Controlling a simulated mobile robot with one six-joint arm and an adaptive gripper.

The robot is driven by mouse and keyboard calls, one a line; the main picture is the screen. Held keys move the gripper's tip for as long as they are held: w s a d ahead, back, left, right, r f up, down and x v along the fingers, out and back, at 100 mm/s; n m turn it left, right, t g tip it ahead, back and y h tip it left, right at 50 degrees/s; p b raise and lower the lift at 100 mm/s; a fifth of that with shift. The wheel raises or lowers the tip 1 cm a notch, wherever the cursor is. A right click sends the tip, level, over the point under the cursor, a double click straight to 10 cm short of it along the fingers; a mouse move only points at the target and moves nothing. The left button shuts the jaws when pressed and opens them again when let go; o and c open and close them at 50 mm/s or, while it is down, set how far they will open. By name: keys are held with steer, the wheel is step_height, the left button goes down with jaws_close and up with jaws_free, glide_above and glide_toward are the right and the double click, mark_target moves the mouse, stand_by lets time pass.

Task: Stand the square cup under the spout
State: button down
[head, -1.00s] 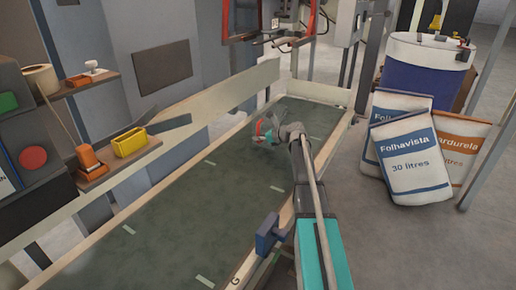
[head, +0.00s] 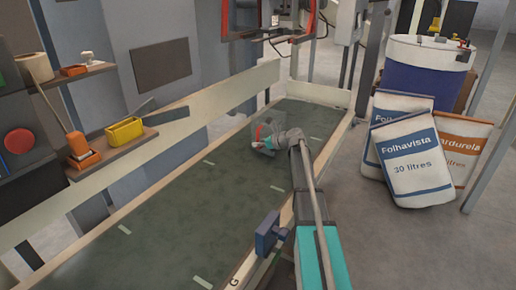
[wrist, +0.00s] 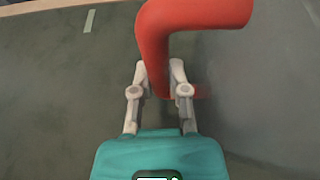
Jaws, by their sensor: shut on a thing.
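The cup's red handle (wrist: 190,18) curves across the top of the wrist view and down between my fingers. My gripper (wrist: 160,75) is shut on this handle. In the head view, my gripper (head: 262,143) is low over the far part of the dark green bench. The square cup (head: 270,122) is faint and see-through there, with its red handle beside my fingers. I cannot tell whether the cup touches the bench. The filler frame (head: 310,22), with red parts, hangs at the top of the head view. I cannot make out the spout clearly.
The bench top (head: 160,220) is mostly clear, with pale marks and raised pale edges. At the left, a shelf (head: 150,140) holds a yellow box (head: 124,132) and an orange item (head: 80,146). Full sacks (head: 408,160) and a blue drum (head: 425,75) stand to the right.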

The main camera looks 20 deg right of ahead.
steer(key=shift+f, duration=0.25)
steer(key=c, duration=0.6)
jaws_free()
steer(key=shift+r, duration=0.1)
steer(key=shift+c, duration=0.2)
steer(key=shift+r, duration=0.2)
steer(key=p+v, duration=0.4)
steer(key=v, duration=0.8)
steer(key=shift+p, duration=0.35)
steer(key=shift+f, duration=0.15)
